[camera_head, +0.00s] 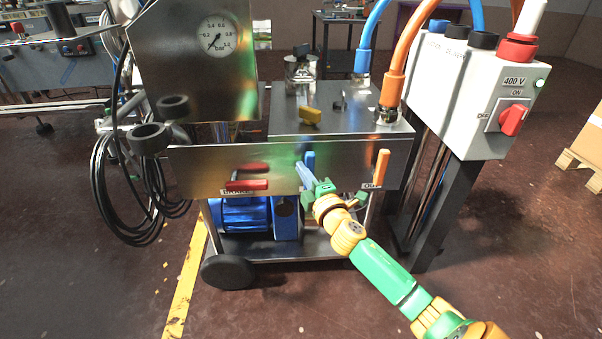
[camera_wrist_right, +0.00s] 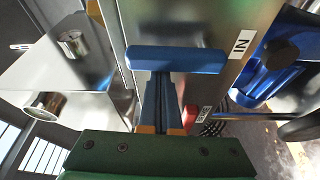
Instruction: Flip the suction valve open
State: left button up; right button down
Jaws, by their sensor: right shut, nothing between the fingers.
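The suction valve's blue handle (camera_head: 310,160) is on the front panel of the steel cart and stands upright in the head view. In the right wrist view the blue handle (camera_wrist_right: 178,60) lies across the picture, beside an IN label (camera_wrist_right: 242,44). My right gripper (camera_head: 302,167) is in front of the panel at the handle's lower left. In the wrist view my right gripper (camera_wrist_right: 163,78) is shut and empty, with its fingertips at the handle's edge. I cannot tell whether they touch it. My left gripper is not in view.
On the same panel are red handles (camera_head: 247,185) to the left and an upright orange handle (camera_head: 381,167) by the OUT label. A white 400 V switch box (camera_head: 460,85) stands at the right. Black hoses (camera_head: 112,190) hang at the left.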

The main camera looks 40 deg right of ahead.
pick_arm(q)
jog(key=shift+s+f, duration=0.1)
pick_arm(e)
jog(key=shift+d, duration=0.1)
jog(key=m+b, duration=0.1)
jog(key=d+m+b, duration=0.1)
jog(key=m, duration=0.1)
jog(key=s+m+t+h, duration=0.1)
jog(key=shift+s+d+f+m+b, duration=0.1)
jog(key=shift+d+f+m+b, duration=0.05)
jog(key=shift+d+m+b, duration=0.2)
pick_arm(q)
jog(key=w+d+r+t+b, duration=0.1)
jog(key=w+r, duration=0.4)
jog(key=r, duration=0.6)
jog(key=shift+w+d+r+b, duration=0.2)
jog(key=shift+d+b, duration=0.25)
jog(key=shift+b, duration=0.9)
pick_arm(e)
jog(key=s+d+f+m+h, duration=0.2)
jog(key=m+h, duration=0.4)
jog(key=m, duration=1)
jog(key=shift+s+d+f+m+g+h, duration=0.35)
jog(key=shift+d+f, duration=0.45)
jog(key=shift+d, duration=0.3)
